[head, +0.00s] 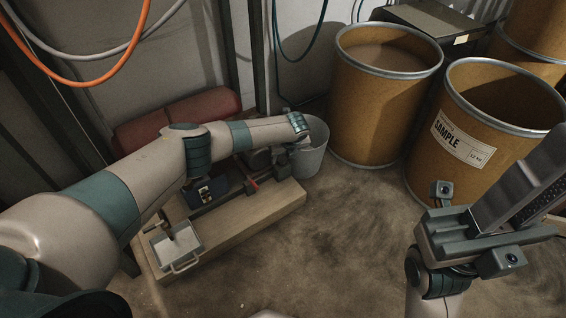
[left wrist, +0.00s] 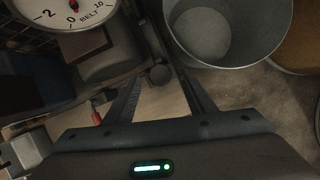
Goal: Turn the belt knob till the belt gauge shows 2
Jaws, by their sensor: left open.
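The belt gauge (left wrist: 60,12), a white dial marked BELT, is cut off by the top edge of the left wrist view. Its red needle is only partly visible, so I cannot read it surely. A small dark round knob (left wrist: 159,73), likely the belt knob, sticks out below and right of the gauge. My left gripper (left wrist: 161,86) is open, with its fingers on either side of the knob's line; I cannot tell if they touch it. In the head view the left arm hides much of the machine. My right gripper (head: 468,240) is at the right, its jaws unclear.
A wooden base (head: 245,217) carries the machine and a small metal tray (head: 178,244). A grey bucket (head: 314,150) stands close to the left gripper. Brown drums (head: 377,125) stand behind and right. The floor in the middle is clear.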

